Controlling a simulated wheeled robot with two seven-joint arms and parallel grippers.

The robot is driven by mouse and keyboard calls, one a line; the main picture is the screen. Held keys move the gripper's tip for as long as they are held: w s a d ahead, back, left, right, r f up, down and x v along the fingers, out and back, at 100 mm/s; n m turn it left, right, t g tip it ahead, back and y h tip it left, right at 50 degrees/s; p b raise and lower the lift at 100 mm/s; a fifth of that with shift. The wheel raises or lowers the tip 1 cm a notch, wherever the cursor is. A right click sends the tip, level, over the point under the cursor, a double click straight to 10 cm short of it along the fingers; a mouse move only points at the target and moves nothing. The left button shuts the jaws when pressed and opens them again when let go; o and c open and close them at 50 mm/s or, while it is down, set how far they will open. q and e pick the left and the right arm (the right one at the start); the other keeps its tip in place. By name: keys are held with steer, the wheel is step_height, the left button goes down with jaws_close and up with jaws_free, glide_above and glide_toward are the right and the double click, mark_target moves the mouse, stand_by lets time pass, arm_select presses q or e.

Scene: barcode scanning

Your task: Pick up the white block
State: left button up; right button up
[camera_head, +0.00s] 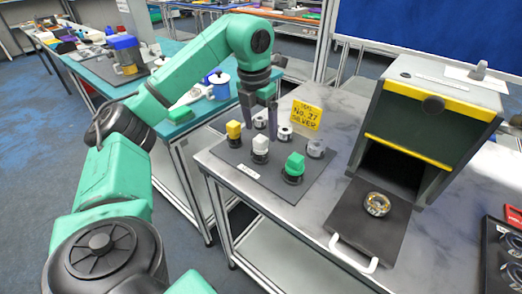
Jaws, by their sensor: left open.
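The white block (260,142) stands on a metal base on a dark mat (287,187) on the grey table. A yellow block (234,128) stands behind it to the left and a green block (294,163) in front of it to the right. My left gripper (258,128) is open, fingers pointing down, above and just behind the white block. Its fingers partly hide the back of the mat, and whether they touch anything is not clear. My right gripper is not in view.
Several small metal cylinders (285,133) share the mat, with a yellow sign (306,116) behind. A grey and yellow box (428,118) stands to the right, a metal ring (377,204) on its dark front plate. Bare table lies between mat and box.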

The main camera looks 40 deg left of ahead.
arm_select(q)
steer(key=f, duration=0.5)
steer(key=shift+w+a+f+p, duration=0.1)
steer(key=shift+w+a+p, duration=0.1)
steer(key=shift+w+p, duration=0.1)
jaws_close()
step_height(320, 180, up, 9)
steer(key=shift+w+f, duration=0.1)
step_height(320, 180, up, 11)
steer(key=p, duration=1)
glide_above(261, 138)
step_height(261, 138, down, 13)
steer(key=shift+a+f, duration=0.1)
steer(key=shift+f+b, duration=0.3)
step_height(261, 138, down, 4)
steer(key=b, duration=0.3)
steer(key=shift+r, duration=0.25)
steer(key=shift+f+b, duration=0.3)
steer(key=shift+f, duration=0.25)
